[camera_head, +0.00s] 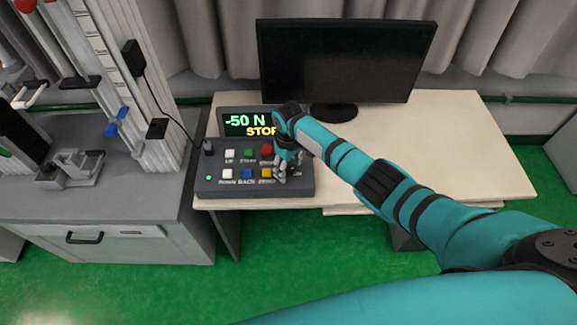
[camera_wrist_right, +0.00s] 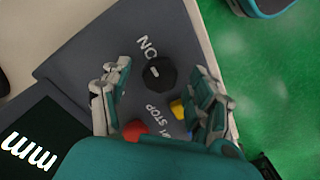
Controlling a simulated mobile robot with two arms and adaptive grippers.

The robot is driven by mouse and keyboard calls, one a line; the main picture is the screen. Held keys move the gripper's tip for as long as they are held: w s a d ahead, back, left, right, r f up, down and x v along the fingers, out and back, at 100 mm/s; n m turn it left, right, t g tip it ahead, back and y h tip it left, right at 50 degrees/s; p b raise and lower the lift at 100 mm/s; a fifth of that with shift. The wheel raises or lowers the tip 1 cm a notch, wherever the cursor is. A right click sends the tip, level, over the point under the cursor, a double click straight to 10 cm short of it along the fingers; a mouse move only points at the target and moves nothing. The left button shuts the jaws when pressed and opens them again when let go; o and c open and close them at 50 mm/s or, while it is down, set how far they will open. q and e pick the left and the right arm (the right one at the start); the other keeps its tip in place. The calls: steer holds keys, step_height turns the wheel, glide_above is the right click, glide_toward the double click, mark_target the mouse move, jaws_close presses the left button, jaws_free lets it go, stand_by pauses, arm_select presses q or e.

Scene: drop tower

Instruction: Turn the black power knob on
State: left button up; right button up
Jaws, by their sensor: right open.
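The black power knob (camera_wrist_right: 160,75) shows in the right wrist view on the grey control box (camera_wrist_right: 95,58), with a small white mark on its top and ON lettering beside it. My right gripper (camera_wrist_right: 160,68) is open, with one finger on each side of the knob; I cannot tell whether either touches it. In the head view my right gripper (camera_head: 287,165) is over the right part of the control box (camera_head: 209,185) and hides the knob. The lit display (camera_head: 243,122) reads -50 N and STOP, partly covered. My left gripper is not in view.
Red (camera_head: 266,149), green (camera_head: 248,154) and other coloured buttons sit left of my gripper. A black monitor (camera_head: 345,60) stands behind on the pale desk (camera_head: 460,150). The drop tower (camera_head: 135,100) stands at the left. The desk's right side is clear.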

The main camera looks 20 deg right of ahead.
mark_target(289, 168)
step_height(289, 168, up, 12)
stand_by(0.6)
